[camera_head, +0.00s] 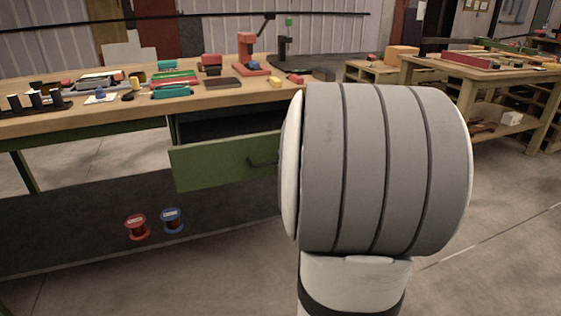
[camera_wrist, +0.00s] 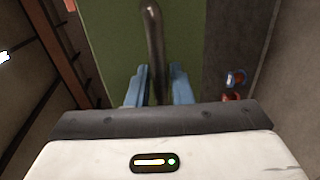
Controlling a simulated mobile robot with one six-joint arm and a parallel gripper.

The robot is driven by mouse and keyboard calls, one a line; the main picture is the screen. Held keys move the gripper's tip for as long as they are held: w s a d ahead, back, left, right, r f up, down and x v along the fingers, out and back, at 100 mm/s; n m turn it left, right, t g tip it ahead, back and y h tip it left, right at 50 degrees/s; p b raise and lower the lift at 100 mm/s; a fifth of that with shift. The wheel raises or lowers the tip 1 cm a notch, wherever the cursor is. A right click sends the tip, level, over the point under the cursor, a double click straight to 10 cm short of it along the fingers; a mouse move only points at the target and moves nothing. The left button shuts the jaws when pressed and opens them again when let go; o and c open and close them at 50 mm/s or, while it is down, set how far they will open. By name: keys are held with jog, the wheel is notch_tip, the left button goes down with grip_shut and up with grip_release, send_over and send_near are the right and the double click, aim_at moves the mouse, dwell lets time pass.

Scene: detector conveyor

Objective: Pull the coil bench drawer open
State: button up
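The coil bench drawer (camera_head: 215,165) has a green front. It stands out from under the wooden bench top, with its dark inside showing behind the front. Its dark bar handle (camera_head: 260,162) is partly hidden behind my arm. In the wrist view the green drawer front (camera_wrist: 105,40) is straight ahead, and the handle (camera_wrist: 154,40) runs between the two blue fingers of my gripper (camera_wrist: 159,78). My gripper is hidden in the head view.
The bench top (camera_head: 130,107) holds spools, trays and a red press (camera_head: 247,55). A red spool (camera_head: 137,227) and a blue spool (camera_head: 172,220) sit below, left of the drawer. Another wooden table (camera_head: 465,68) stands at right. The floor in front is clear.

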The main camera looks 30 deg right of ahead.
jog(key=shift+o, duration=1.2)
jog(key=shift+w+a, duration=0.1)
jog(key=shift+a, duration=0.1)
jog(key=p+v, duration=0.2)
jog(key=v, duration=0.5)
jog(key=shift+s+p, duration=0.3)
jog(key=shift+s, duration=0.1)
jog(key=shift+r, duration=0.15)
